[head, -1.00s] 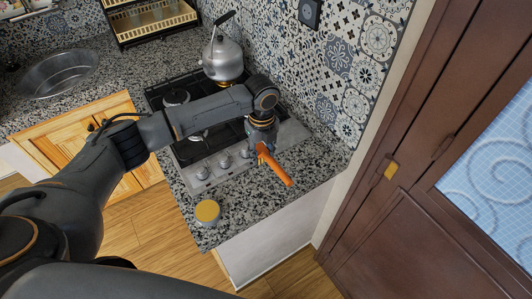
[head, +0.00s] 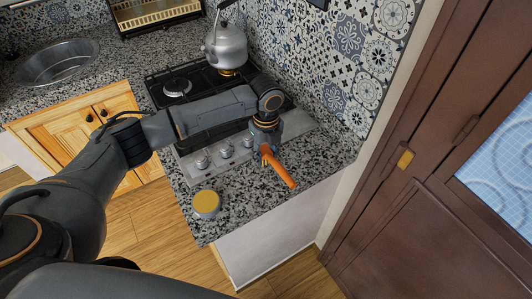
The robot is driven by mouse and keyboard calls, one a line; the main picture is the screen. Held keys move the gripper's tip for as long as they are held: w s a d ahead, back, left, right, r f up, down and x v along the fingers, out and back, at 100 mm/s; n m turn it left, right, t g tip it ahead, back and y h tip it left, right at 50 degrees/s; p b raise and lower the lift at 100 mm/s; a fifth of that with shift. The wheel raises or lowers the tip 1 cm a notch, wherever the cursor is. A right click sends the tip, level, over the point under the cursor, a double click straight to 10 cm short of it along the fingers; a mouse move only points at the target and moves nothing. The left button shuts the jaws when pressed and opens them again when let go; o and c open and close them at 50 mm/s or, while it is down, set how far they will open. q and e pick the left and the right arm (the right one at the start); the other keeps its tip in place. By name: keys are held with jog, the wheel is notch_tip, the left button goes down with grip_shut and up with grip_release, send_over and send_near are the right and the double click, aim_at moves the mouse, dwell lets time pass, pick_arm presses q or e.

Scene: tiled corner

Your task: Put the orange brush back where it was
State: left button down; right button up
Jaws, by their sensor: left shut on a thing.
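The orange brush (head: 281,171) shows in the head view as an orange handle slanting down to the right over the granite counter, to the right of the stove knobs. My left gripper (head: 266,154) points down above the counter and is shut on the orange brush at its upper left end. I cannot tell whether the brush touches the counter. The gripper's fingers are small and partly hidden by the brush and wrist. My right gripper is not in view.
A round tin with a yellow lid (head: 206,204) stands near the counter's front corner. A gas stove (head: 200,162) lies behind, with a kettle (head: 226,48) at its back. A tiled wall (head: 345,60) bounds the right. The granite counter (head: 240,195) is bare around the tin.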

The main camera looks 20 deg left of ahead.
pick_arm(q)
jog(key=shift+f, duration=0.65)
jog(key=c, duration=0.7)
grip_release()
jog(key=shift+c, duration=0.2)
jog(key=shift+r, duration=0.1)
